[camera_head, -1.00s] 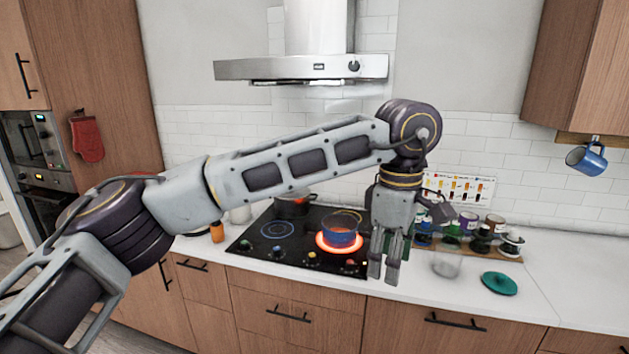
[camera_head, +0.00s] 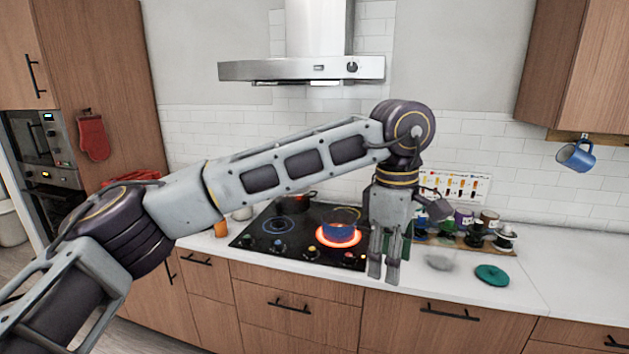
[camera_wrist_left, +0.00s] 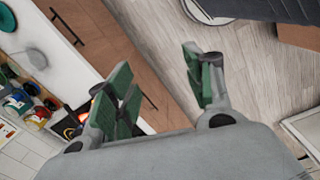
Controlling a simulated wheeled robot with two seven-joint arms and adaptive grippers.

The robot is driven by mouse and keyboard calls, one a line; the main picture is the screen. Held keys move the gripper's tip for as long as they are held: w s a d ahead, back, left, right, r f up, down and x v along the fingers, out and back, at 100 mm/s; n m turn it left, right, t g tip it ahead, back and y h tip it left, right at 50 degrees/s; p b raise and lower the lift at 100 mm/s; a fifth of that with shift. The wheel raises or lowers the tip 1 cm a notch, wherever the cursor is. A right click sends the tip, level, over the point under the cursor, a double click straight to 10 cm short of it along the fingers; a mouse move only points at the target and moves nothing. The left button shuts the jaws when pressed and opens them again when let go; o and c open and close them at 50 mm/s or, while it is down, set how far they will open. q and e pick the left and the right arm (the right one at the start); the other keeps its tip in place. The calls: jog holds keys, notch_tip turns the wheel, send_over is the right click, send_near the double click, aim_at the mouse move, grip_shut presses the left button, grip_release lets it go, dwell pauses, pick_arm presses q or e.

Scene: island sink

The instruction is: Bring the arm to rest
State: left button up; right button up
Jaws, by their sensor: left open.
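My left arm (camera_head: 290,165) reaches across the head view from the lower left, with its wrist bent downward. My left gripper (camera_head: 384,273) hangs fingers down in front of the counter, to the right of the glowing burner. Nothing is held. My right gripper is in neither view.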

pick_arm(q)
jog(key=shift+w+h, duration=0.15)
jog(key=shift+h, duration=0.15)
jog(key=shift+g, duration=0.3)
